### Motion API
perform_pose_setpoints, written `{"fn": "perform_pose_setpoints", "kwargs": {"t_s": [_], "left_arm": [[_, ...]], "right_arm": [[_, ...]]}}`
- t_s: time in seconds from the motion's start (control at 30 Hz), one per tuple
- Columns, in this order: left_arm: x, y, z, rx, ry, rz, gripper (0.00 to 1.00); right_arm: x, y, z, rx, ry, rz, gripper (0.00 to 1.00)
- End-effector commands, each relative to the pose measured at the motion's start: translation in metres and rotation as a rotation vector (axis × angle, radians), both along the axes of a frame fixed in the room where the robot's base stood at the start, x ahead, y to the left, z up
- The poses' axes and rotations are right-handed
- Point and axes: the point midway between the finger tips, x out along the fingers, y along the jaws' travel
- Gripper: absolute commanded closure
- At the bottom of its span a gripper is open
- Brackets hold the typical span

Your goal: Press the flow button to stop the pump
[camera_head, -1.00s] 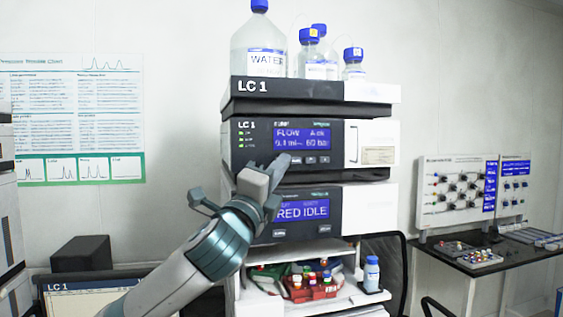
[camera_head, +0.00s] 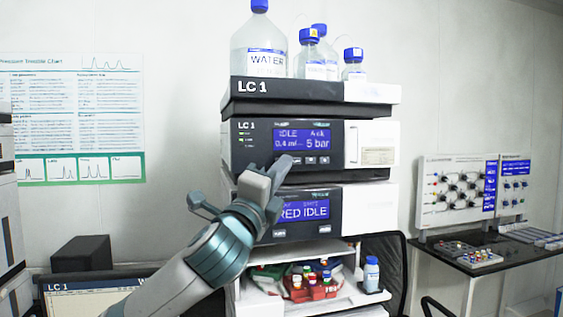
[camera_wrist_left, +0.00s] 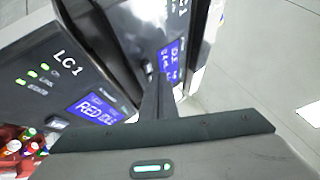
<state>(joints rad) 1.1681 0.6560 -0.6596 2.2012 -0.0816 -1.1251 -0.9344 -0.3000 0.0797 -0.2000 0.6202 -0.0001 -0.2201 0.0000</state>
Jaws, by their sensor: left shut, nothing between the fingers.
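The pump module (camera_head: 254,155) is the upper dark-fronted unit in the LC 1 stack. Its blue display (camera_head: 301,138) reads IDLE, about 0.4 ml and 5 bar. A row of small buttons (camera_head: 310,161) sits below the display. My left gripper (camera_head: 284,164) is shut and empty, its tips at the left end of this row, covering part of it. I cannot tell whether the tips touch the panel. In the left wrist view the closed fingers (camera_wrist_left: 158,98) point at the stack; the flow button cannot be made out there. My right gripper is not in view.
The lower module's display (camera_head: 303,210) shows RED IDLE. Bottles, including a large WATER bottle (camera_head: 258,48), stand on the top tray (camera_head: 310,90). A red vial rack (camera_head: 312,288) sits on the lower shelf. A dark side table (camera_head: 480,262) stands at right.

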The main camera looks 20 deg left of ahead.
Motion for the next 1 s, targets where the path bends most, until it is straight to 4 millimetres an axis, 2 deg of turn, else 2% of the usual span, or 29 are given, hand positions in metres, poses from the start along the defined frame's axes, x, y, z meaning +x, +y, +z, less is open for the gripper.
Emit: {"fn": "perform_pose_setpoints", "kwargs": {"t_s": [0.43, 1.0], "left_arm": [[-0.003, -0.003, 0.0, 0.0, 0.0, -0.001, 1.0], [-0.039, -0.027, 0.0, 0.0, 0.0, -0.002, 1.0]], "right_arm": [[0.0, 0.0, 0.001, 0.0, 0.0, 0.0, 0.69], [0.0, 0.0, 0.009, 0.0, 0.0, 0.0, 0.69]]}}
